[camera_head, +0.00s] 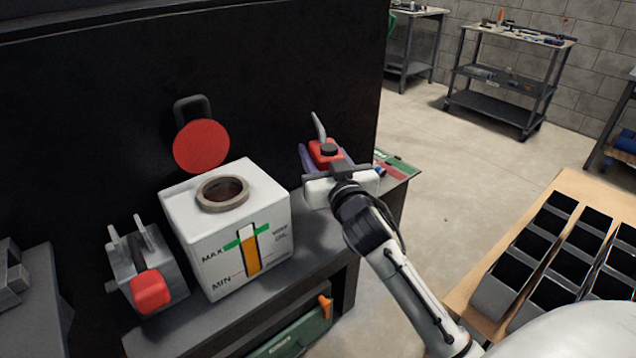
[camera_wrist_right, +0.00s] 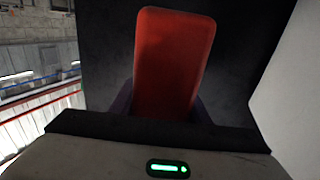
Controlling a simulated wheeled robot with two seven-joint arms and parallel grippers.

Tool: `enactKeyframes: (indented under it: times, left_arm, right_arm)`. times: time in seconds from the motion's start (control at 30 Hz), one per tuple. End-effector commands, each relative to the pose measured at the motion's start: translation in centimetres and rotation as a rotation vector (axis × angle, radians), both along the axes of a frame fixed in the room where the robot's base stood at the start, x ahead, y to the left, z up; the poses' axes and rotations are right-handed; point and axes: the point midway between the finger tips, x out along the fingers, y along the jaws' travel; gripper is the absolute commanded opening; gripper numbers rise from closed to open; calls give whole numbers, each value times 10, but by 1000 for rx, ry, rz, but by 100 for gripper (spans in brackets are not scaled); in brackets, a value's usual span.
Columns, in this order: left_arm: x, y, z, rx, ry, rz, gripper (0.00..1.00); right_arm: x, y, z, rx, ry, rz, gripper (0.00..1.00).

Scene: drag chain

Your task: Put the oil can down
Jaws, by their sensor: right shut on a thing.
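In the right wrist view the red oil can (camera_wrist_right: 172,62) stands upright between the purple-grey fingers. The can's base is hidden behind the gripper, so I cannot tell whether it touches the bench. My left gripper is not in view.
The white tank (camera_head: 228,232) has an open round filler neck, with its red lid (camera_head: 201,146) tilted up behind. A grey device with a red knob (camera_head: 151,291) stands left of it. A wooden table with black bins (camera_head: 560,265) stands at right.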

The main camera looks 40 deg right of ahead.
Motion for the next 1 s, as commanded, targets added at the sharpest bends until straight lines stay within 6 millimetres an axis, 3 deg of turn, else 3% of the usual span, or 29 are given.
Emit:
enactKeyframes:
  times: [0.47, 0.83, 0.87, 0.97, 1.0]
  left_arm:
    - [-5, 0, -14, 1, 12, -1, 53]
    - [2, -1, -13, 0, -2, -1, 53]
    - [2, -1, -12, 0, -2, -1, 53]
    - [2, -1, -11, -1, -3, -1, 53]
    - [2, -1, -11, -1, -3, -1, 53]
  right_arm:
    - [0, 0, -51, -1, -5, 1, 5]
    - [0, 0, -56, -2, -7, 1, 5]
    - [0, 0, -58, -1, -2, 1, 44]
    - [0, 0, -57, -1, -2, 1, 61]
    - [0, 0, -57, -1, -2, 1, 61]
